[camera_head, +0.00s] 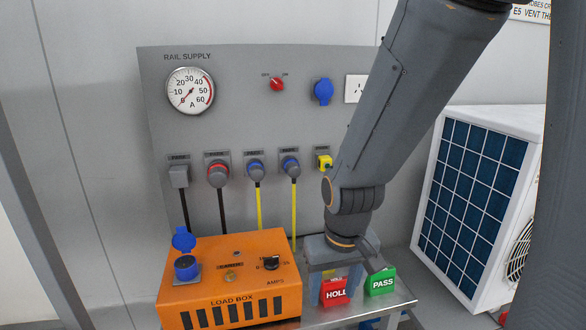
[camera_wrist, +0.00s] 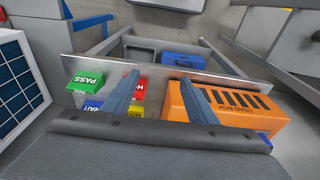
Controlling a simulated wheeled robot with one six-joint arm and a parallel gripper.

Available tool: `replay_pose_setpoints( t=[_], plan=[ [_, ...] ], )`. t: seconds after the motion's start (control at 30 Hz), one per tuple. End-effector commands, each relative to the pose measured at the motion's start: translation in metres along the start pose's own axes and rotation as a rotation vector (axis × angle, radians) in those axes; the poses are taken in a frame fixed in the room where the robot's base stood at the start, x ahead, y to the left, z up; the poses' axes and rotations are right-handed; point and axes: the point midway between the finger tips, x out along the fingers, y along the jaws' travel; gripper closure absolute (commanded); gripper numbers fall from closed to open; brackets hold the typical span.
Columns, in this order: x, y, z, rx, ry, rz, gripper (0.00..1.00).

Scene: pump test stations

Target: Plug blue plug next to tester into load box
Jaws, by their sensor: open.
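The orange load box (camera_head: 228,290) stands on the metal bench at lower left. Its blue round socket (camera_head: 186,267) has the blue lid raised. In the wrist view the load box (camera_wrist: 248,124) is at right. I cannot tell which one counts as next to the tester; no tester label is readable. My gripper (camera_wrist: 159,77) is open and empty, pointing down above the bench between the load box and the coloured blocks. My arm hides part of the panel.
A red HOLD block (camera_head: 334,291) and green PASS block (camera_head: 381,281) lie right of the load box, with yellow and blue blocks beside them in the wrist view. A gauge (camera_head: 190,91) and other plugs are on the panel. A white unit (camera_head: 483,200) stands at right.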

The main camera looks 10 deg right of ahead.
Motion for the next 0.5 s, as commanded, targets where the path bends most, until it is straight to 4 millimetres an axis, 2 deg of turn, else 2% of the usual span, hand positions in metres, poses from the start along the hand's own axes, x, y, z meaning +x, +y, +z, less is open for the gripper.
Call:
replay_pose_setpoints(
  t=[0.07,0.17,0.33,0.5],
  plan=[
    [0.003,0.003,-0.015,0.003,0.045,0.001,0.45],
    [0.01,0.004,-0.049,0.003,0.156,0.002,0.45],
    [0.015,0.003,-0.132,0.0,0.442,0.0,0.45],
    [0.004,0.003,-0.206,0.0,0.745,0.001,0.45]
  ],
)
